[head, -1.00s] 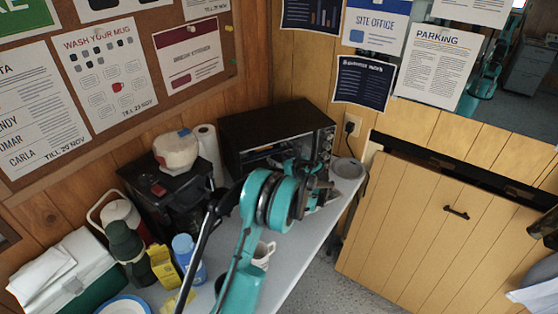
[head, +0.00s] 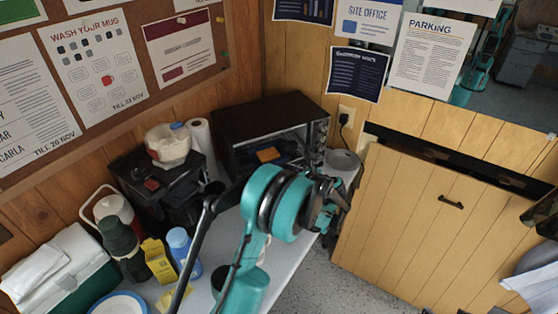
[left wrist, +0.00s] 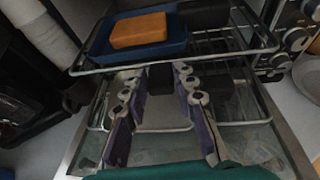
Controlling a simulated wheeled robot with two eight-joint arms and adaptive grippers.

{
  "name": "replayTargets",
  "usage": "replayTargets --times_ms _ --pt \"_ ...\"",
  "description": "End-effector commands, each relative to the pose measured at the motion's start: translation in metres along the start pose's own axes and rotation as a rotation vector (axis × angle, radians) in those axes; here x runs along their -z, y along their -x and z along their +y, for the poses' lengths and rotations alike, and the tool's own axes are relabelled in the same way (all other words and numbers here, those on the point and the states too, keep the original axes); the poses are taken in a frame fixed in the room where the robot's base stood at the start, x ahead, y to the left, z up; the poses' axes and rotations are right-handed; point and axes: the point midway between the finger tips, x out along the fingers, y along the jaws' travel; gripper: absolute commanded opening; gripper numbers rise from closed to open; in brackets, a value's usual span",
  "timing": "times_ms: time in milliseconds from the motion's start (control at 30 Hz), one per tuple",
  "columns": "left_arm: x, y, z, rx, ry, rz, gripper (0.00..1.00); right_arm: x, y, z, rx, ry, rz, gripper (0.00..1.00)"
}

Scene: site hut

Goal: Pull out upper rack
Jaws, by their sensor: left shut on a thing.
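The small black oven (head: 272,118) stands on the counter with its front open. Its upper wire rack (left wrist: 235,52) carries a blue tray (left wrist: 150,52) with an orange block (left wrist: 139,30) on it. The block also shows inside the oven in the head view (head: 268,155). My left gripper (left wrist: 160,72) is at the rack's front, its fingers closed on a dark piece at the front bar. In the head view my left gripper (head: 325,205) is before the oven, partly hidden by its own wrist. A glass panel (left wrist: 240,145) lies below the rack. My right gripper is not in view.
Left of the oven stand a paper roll (head: 201,140), a black machine (head: 150,185), a blue bottle (head: 182,250) and a yellow box (head: 157,260). A grey round thing (head: 343,163) sits right of the oven. Floor shows beyond the counter's right edge.

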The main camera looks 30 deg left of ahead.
Motion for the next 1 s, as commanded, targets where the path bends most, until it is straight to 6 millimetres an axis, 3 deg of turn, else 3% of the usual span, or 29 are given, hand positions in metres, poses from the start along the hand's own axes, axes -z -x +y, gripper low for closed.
replayTargets --times_ms 133,467,500,567,867,1000 --pt "0.008 0.019 0.003 0.0 0.002 0.0 0.0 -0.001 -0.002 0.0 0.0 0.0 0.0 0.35" --pt "0.009 0.021 0.004 -0.002 0.003 0.0 0.0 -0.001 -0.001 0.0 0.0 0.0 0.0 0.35" --pt "0.009 0.021 0.004 -0.002 0.003 0.0 0.32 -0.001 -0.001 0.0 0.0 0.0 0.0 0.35" --pt "0.009 0.021 0.004 -0.002 0.003 0.0 0.48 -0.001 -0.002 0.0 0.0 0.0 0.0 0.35" --pt "0.009 0.022 0.003 -0.001 0.001 0.0 0.49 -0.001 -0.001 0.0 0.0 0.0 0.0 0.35" --pt "0.009 0.033 0.002 0.002 0.0 -0.001 0.49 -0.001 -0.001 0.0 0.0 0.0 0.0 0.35"
